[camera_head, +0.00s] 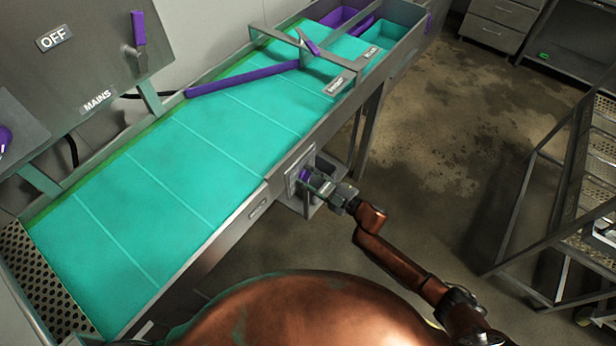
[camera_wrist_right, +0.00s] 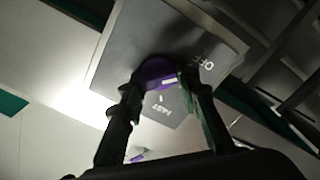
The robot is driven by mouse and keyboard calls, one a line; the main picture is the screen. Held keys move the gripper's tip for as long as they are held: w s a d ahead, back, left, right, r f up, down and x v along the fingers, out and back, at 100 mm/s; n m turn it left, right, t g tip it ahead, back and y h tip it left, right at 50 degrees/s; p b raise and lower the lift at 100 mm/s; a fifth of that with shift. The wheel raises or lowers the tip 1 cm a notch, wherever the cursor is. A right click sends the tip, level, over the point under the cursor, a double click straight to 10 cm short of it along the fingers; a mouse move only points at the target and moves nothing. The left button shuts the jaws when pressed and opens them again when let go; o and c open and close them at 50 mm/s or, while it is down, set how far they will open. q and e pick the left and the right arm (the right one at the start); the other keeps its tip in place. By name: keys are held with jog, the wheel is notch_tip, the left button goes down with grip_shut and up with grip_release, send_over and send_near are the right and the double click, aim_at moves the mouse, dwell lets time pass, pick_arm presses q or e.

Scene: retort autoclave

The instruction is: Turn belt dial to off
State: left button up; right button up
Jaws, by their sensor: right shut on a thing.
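The belt dial (camera_head: 305,174) is a small purple knob on a grey plate at the front side of the conveyor. My right gripper (camera_head: 314,179) is at the dial, its fingers shut on it. In the right wrist view the purple dial (camera_wrist_right: 158,72) sits between the two dark fingertips of the gripper (camera_wrist_right: 160,88). The dial plate (camera_wrist_right: 120,55) carries the labels OFF (camera_wrist_right: 209,64) and FAST (camera_wrist_right: 166,113). The fingers partly hide the dial, and I cannot tell for certain which label its white mark lines up with. My left gripper is not in view.
The teal conveyor belt (camera_head: 180,180) runs up to bins (camera_head: 384,38) at the far end, with a purple diverter bar (camera_head: 245,78) across it. A MAINS panel (camera_head: 75,85) with a purple lever stands at the left. A metal rack (camera_head: 560,190) is at the right. Open floor lies between.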

jog(key=o, duration=1.2)
jog(key=shift+c, duration=0.2)
jog(key=v, duration=1.2)
